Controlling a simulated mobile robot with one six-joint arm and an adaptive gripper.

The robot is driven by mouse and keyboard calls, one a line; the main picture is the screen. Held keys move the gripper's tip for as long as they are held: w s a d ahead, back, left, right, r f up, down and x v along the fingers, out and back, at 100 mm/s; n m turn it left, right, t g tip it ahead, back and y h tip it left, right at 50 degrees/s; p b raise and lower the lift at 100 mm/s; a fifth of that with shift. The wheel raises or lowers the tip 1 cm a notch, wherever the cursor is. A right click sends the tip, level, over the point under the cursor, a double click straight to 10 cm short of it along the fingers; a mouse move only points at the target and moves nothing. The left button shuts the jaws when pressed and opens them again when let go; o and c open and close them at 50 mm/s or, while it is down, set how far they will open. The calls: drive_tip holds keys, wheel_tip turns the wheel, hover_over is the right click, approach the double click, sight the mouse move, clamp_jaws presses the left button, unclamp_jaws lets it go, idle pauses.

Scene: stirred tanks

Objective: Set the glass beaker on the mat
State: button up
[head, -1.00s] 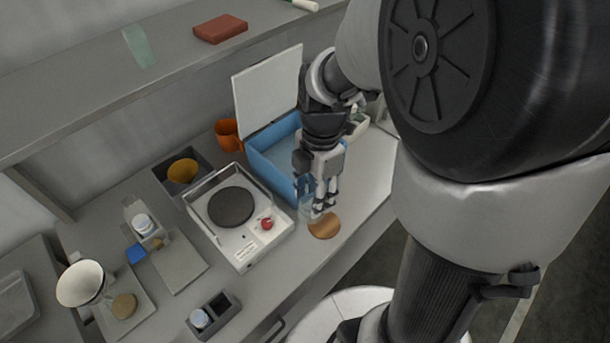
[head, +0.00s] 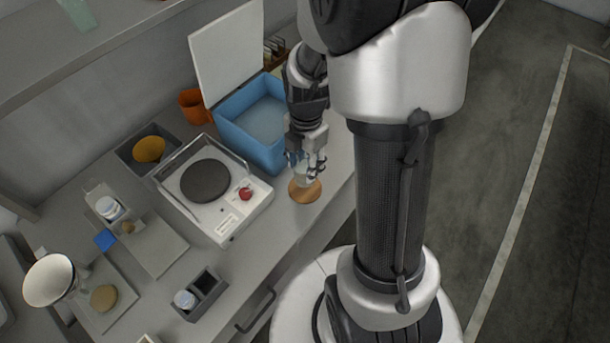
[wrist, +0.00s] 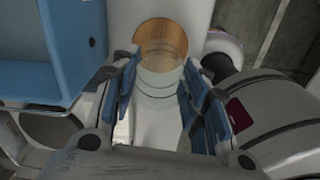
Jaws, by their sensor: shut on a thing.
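The clear glass beaker (wrist: 160,78) is between the blue-padded fingers of my gripper (wrist: 158,100) in the wrist view, and my gripper is shut on it. In the head view the beaker is faint and mostly hidden by the fingers. The round brown mat (head: 305,190) lies on the bench near its front edge, right of the hot-plate unit. My gripper (head: 307,172) points down just over the mat's far side. In the wrist view the beaker's end overlaps the mat (wrist: 160,36). I cannot tell whether they touch.
A blue open bin (head: 262,120) with a raised white lid stands close behind my gripper. A white hot-plate unit (head: 232,222) with a red knob (head: 245,193) is on the left. An orange mug (head: 193,105) and a two-slot dark holder (head: 200,295) are farther off.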

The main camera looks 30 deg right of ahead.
sight(305, 174)
wheel_tip(305, 174, down, 5)
drive_tip(key=shift+r+b, duration=0.1)
drive_tip(key=shift+b, duration=0.7)
drive_tip(key=shift+c, duration=0.6)
drive_tip(key=o, duration=1.3)
